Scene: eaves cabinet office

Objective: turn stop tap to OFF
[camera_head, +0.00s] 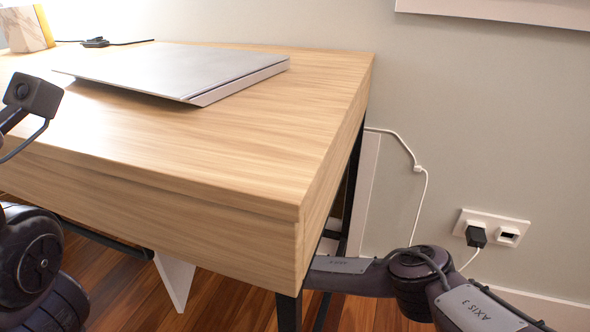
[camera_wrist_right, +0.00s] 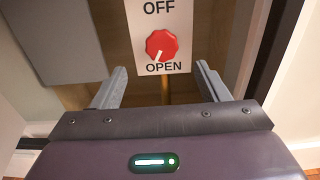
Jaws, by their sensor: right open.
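In the right wrist view, the stop tap is a red scalloped knob (camera_wrist_right: 161,44) on a white plate (camera_wrist_right: 148,12). The plate reads OFF above the knob and OPEN below it. The knob's white mark points down, slightly left, towards OPEN. My right gripper (camera_wrist_right: 161,70) is open, with one finger on each side below the knob; nothing is between them, and they appear apart from it. In the head view the tap and right gripper are hidden behind the desk, where my right arm reaches. Parts of my left arm show at the left edge, but its gripper does not.
A wooden desk (camera_head: 230,140) with a closed laptop (camera_head: 180,70) fills much of the head view. Its dark leg (camera_head: 289,312) stands close to my right arm. A wall socket (camera_head: 490,228) with a black plug and white cable is at right. A grey panel (camera_wrist_right: 55,40) lies left of the tap.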

